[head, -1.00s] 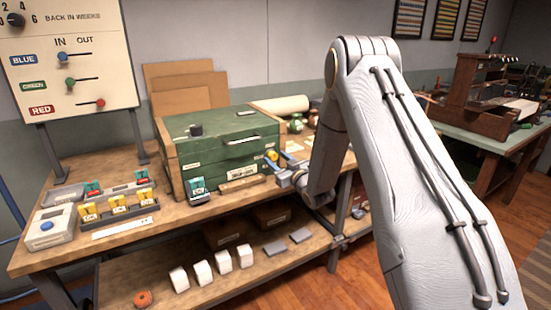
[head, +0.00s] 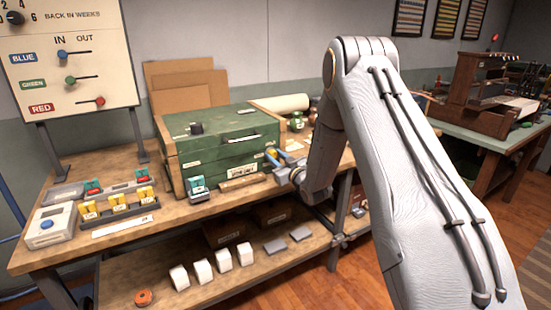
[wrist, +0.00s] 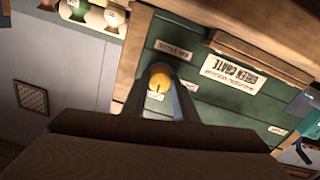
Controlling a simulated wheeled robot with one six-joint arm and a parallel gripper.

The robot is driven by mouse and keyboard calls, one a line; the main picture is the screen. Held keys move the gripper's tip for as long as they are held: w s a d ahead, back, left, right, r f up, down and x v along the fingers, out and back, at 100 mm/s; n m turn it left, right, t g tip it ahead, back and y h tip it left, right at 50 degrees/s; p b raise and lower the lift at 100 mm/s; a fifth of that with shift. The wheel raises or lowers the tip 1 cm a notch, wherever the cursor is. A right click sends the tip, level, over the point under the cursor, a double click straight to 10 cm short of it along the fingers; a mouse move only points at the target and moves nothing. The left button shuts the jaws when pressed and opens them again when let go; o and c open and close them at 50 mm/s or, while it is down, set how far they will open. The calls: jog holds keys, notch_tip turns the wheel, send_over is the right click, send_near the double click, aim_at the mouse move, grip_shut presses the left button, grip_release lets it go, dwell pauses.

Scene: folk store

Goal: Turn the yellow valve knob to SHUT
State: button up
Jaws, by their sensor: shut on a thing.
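The yellow valve knob (wrist: 159,82) is on the front face of the green crate (wrist: 205,100), between the two fingers of my gripper (wrist: 160,80) in the wrist view. A pale mark shows on the knob's face. Small white labels lie beside it, too small to read. In the head view the knob (head: 271,153) shows just left of my gripper (head: 276,158), at the right end of the crate's front. My gripper is shut on the knob, and its fingers partly hide the crate front around it.
The crate stands on a wooden workbench (head: 110,245). A tray of yellow cards (head: 120,208) sits at left.

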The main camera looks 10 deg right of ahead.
jog(key=n+b, duration=0.3)
jog(key=n, duration=0.1)
jog(key=shift+f+n, duration=0.1)
jog(key=shift+n, duration=0.2)
jog(key=n+b, duration=0.2)
jog(key=n, duration=0.2)
jog(key=shift+n+b, duration=0.3)
jog(key=shift+b, duration=0.05)
jog(key=n+b, duration=0.3)
jog(key=n, duration=0.1)
jog(key=shift+f+n, duration=0.1)
jog(key=shift+n, duration=0.2)
jog(key=shift+n+b, duration=1.45)
jog(key=shift+n, duration=0.45)
jog(key=o, duration=1.1)
jog(key=shift+c, duration=0.2)
